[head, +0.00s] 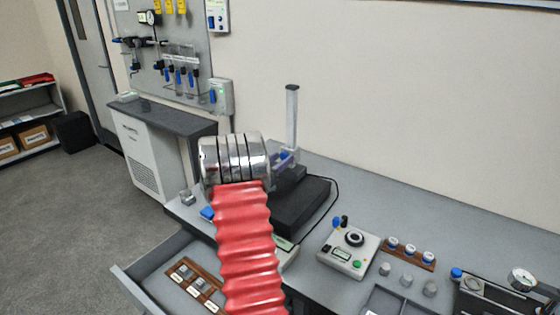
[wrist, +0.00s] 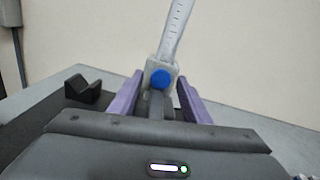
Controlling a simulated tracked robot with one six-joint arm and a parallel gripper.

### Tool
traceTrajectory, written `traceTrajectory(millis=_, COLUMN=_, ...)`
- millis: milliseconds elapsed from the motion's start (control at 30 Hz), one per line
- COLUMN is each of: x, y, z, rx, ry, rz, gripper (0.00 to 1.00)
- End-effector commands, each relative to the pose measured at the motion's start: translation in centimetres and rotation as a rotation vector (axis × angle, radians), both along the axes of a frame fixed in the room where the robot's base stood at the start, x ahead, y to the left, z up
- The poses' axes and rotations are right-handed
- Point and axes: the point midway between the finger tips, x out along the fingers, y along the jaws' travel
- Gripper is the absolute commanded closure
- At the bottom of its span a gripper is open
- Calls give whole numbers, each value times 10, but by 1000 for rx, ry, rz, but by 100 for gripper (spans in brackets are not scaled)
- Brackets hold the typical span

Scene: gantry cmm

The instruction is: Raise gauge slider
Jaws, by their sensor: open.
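The height gauge column (wrist: 177,30) is a pale upright bar with scale marks, leaning in the wrist view. It also stands upright in the head view (head: 291,118). The gauge slider (wrist: 150,68) is a grey block with a blue knob (wrist: 160,81), low on the column. My gripper (wrist: 160,78) is open, with one purple finger to the left of the slider and one to the right. Gaps seem to show between fingers and slider; contact is not clear.
A control box (head: 347,252) with a knob stands to the right. An open drawer (head: 150,285) juts out at front left. A black V-shaped block (wrist: 83,90) is left of my gripper.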

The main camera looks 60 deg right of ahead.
Motion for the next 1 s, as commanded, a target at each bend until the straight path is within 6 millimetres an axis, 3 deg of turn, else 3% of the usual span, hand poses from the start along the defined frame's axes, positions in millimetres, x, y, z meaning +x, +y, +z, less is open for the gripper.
traceTrajectory(millis=633, x=1, y=0, z=0, rx=-1, ry=0, rz=1, gripper=100)
traceTrajectory(millis=1000, x=1, y=0, z=4, rx=-1, ry=-1, rz=2, gripper=100)
